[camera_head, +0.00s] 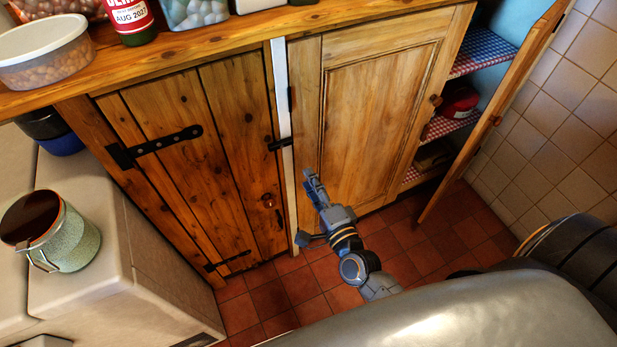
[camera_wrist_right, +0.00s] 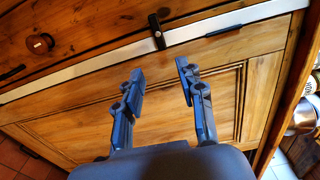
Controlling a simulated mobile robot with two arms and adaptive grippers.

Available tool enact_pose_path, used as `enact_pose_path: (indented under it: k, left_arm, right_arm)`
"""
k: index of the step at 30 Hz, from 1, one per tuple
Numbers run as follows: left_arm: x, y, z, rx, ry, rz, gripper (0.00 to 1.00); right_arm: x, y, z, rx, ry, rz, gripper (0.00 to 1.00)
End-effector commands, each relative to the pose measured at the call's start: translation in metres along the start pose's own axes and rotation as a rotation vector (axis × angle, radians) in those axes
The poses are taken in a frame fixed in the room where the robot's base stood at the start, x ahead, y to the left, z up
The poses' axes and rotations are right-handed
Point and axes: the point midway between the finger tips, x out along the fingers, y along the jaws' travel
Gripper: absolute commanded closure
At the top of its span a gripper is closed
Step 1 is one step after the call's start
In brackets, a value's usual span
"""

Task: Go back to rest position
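My right gripper (camera_head: 314,184) shows in the camera_head view in front of the pine cabinet, near the lower left of the closed panelled door (camera_head: 375,115). In the right wrist view, its two fingers (camera_wrist_right: 160,72) are spread apart with nothing between them, and the panelled door fills most of the background. I cannot tell the exact gap between fingertips and door. My left gripper is not in view.
A plank door (camera_head: 205,165) with black hinges is shut at left. At right a cabinet door (camera_head: 497,118) stands open beside shelves holding a red item (camera_head: 458,101). Containers stand on the wooden top (camera_head: 235,42). A jar (camera_head: 50,232) sits on a pale surface. Tiled floor (camera_head: 283,300) is open below.

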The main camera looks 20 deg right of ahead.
Motion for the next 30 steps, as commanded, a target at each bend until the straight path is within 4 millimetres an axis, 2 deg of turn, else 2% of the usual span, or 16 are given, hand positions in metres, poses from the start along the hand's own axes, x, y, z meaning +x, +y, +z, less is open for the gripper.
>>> enact_pose_path:
  k: [12,14,16,17,20,21,23,24,26,27,29,30]
  left_arm:
    - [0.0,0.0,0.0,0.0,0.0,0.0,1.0]
    - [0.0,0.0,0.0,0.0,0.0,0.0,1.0]
    - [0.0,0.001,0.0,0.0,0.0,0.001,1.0]
    - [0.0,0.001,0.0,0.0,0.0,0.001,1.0]
    - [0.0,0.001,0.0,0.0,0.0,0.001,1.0]
    - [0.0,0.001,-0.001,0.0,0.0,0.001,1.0]
    - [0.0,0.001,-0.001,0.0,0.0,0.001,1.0]
    - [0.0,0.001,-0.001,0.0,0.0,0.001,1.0]
    - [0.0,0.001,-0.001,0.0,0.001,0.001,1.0]
    - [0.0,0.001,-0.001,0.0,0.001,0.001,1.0]
    - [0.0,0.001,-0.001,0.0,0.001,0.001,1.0]
    - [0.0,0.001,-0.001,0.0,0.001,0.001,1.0]
  right_arm:
    - [0.0,0.001,0.0,-0.001,0.0,0.002,0.61]
    - [0.0,0.007,0.001,-0.015,-0.003,0.014,0.61]
    - [-0.002,0.025,0.002,-0.064,-0.015,0.051,0.61]
    - [-0.004,0.037,0.003,-0.096,-0.023,0.075,0.61]
    - [-0.016,0.094,0.008,-0.252,-0.075,0.195,0.61]
    - [-0.024,0.122,0.009,-0.329,-0.105,0.253,0.61]
    - [-0.04,0.166,0.011,-0.451,-0.162,0.345,0.61]
    - [-0.053,0.194,0.011,-0.531,-0.206,0.405,0.61]
    - [-0.076,0.234,0.011,-0.646,-0.277,0.492,0.61]
    - [-0.094,0.26,0.01,-0.721,-0.33,0.549,0.61]
    - [-0.122,0.296,0.008,-0.828,-0.416,0.632,0.61]
    - [-0.143,0.319,0.006,-0.897,-0.478,0.684,0.61]
